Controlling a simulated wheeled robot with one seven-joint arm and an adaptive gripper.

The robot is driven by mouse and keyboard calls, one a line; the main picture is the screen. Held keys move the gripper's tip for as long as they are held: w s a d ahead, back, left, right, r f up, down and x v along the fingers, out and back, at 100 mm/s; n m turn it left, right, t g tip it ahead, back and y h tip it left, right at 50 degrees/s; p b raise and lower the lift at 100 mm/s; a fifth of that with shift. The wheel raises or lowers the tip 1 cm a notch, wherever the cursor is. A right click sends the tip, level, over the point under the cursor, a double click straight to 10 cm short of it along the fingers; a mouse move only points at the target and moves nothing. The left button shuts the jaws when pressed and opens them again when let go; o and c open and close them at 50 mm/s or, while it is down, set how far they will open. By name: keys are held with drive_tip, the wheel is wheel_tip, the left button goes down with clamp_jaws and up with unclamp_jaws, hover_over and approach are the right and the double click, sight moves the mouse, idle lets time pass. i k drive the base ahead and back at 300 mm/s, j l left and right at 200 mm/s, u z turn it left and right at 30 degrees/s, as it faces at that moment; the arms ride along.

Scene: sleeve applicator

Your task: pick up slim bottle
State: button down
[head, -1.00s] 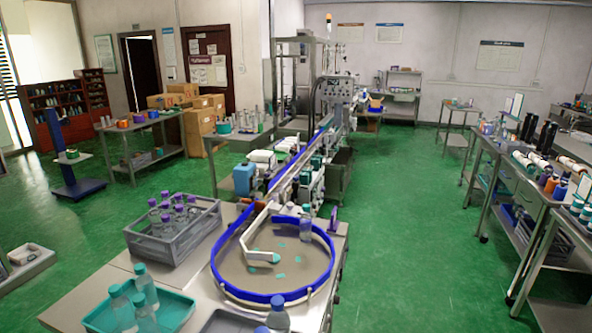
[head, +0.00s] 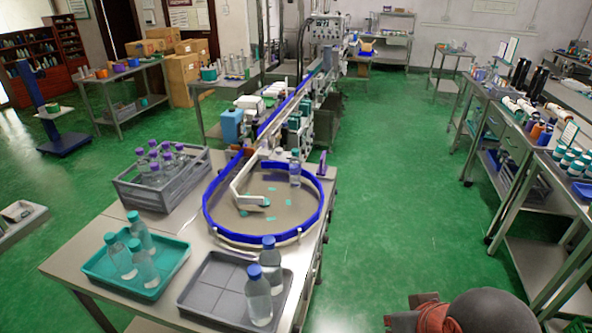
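Several clear bottles stand on the near workbench, and I cannot tell which is the slim bottle. Bottles with teal caps (head: 145,268) stand in a teal tray (head: 101,271). Two blue-capped bottles, one nearer (head: 258,301) and one farther back (head: 270,258), stand at the right side of a grey tray (head: 208,288). One clear bottle with a teal cap (head: 295,172) stands inside the blue-rimmed round table (head: 207,220). Purple-capped bottles (head: 157,172) stand in a grey crate (head: 153,201). My gripper's fingers are not in view.
A conveyor line (head: 290,105) runs back from the round table, with machinery beside it. A side bench (head: 553,190) with jars and bottles stands at the right. The green floor (head: 390,200) between is clear.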

sight(295, 162)
drive_tip(key=i+l, duration=0.1)
drive_tip(key=i, duration=0.35)
drive_tip(key=i+l, duration=0.15)
drive_tip(key=i, duration=0.25)
drive_tip(key=i+l, duration=0.1)
drive_tip(key=i, duration=0.35)
drive_tip(key=u, duration=0.05)
